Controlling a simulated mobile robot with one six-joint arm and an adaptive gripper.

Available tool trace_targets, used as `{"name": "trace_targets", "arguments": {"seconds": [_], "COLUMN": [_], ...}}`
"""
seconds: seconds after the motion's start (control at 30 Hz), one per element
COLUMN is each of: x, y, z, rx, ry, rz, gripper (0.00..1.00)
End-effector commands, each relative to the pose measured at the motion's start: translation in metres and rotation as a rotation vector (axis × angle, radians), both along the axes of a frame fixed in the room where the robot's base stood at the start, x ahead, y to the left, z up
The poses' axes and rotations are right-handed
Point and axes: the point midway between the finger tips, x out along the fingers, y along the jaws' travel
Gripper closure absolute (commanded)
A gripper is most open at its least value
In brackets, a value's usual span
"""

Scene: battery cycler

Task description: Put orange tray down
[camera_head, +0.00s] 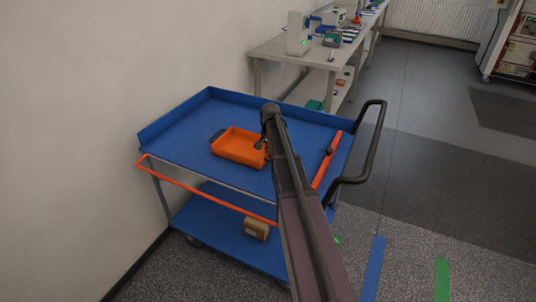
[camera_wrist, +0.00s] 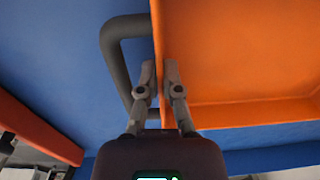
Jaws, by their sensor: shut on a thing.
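The orange tray (camera_head: 232,153) is at the blue cart's top shelf (camera_head: 185,133), level and seemingly empty. I cannot tell for certain whether its underside touches the shelf. A dark handle (camera_head: 215,136) sticks out at its left end. My gripper (camera_head: 266,141) is at the tray's right end. In the wrist view my gripper (camera_wrist: 158,68) has one finger on each side of the wall of the orange tray (camera_wrist: 240,60), shut on it. A dark loop handle (camera_wrist: 112,62) shows beside the left finger. My arm hides part of the shelf.
The cart has an orange front rail (camera_head: 210,193) and a black push handle (camera_head: 372,150) at right. A workbench (camera_head: 318,55) with devices stands behind. Shelf space left of the tray is clear.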

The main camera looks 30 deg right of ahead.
Motion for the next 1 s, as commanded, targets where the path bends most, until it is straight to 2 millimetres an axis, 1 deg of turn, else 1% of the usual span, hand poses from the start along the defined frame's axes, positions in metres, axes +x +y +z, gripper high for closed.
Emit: {"name": "trace_targets", "arguments": {"seconds": [0.27,0.37,0.4,0.43,0.77,1.0], "x": [0.0001,0.0000,0.0000,0.0000,-0.0001,-0.0001], "y": [0.0002,0.0001,0.0001,0.0001,0.0002,0.0003], "z": [-0.0030,-0.0023,-0.0023,-0.0023,-0.0021,0.0037], "rx": [0.001,0.000,0.000,0.000,0.000,0.000], "ry": [-0.001,0.000,0.000,0.000,0.000,0.000], "rz": [0.000,0.000,0.000,0.000,0.000,0.000], "gripper": [1.00,0.72,0.60,0.57,0.57,0.57]}}
